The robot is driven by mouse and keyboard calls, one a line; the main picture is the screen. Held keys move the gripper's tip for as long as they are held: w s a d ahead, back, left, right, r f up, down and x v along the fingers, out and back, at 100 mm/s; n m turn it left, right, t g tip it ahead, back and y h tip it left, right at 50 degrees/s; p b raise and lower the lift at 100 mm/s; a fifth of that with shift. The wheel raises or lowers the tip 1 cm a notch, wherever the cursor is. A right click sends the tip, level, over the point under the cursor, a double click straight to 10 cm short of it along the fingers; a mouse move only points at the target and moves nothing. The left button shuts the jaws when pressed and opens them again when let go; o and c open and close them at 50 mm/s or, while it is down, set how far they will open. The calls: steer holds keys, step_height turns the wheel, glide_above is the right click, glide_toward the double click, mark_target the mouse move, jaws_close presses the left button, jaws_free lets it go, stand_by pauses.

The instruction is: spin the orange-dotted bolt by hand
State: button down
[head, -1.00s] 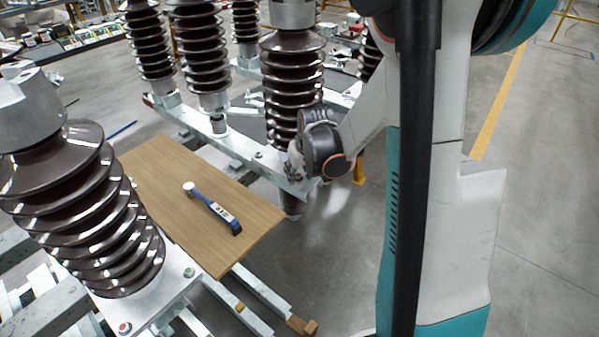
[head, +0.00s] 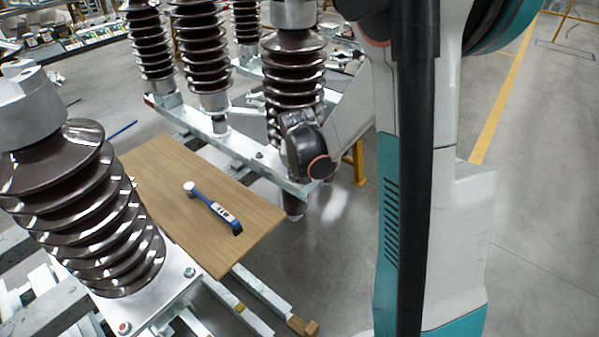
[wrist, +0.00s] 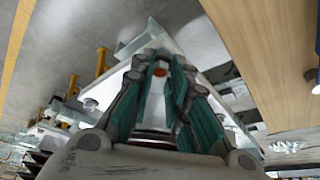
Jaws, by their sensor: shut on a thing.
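The orange-dotted bolt (wrist: 160,72) shows in the wrist view as an orange spot between my fingertips, at the end of a pale steel beam. My gripper (wrist: 159,80), with teal finger pads, is shut on the bolt from both sides. The bolt's sides are largely hidden by the fingers. In the head view my wrist hangs at the near right end of the steel beam (head: 243,152), in front of a brown ribbed insulator. There the bolt and fingertips are hidden behind my wrist.
A wooden board (head: 160,165) left of my wrist carries a blue-handled tool (head: 215,209). Brown ribbed insulators (head: 200,50) stand close behind. A large insulator (head: 85,215) stands front left, on a plate with a green-dotted bolt (head: 189,271) and a red-dotted bolt (head: 124,327). Floor on the right is clear.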

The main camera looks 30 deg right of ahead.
stand_by(0.3)
steer(key=c, duration=1.5)
jaws_free()
steer(key=shift+r, duration=0.1)
steer(key=v, duration=1.1)
steer(key=shift+s+a+r, duration=0.15)
steer(key=shift+r, duration=0.2)
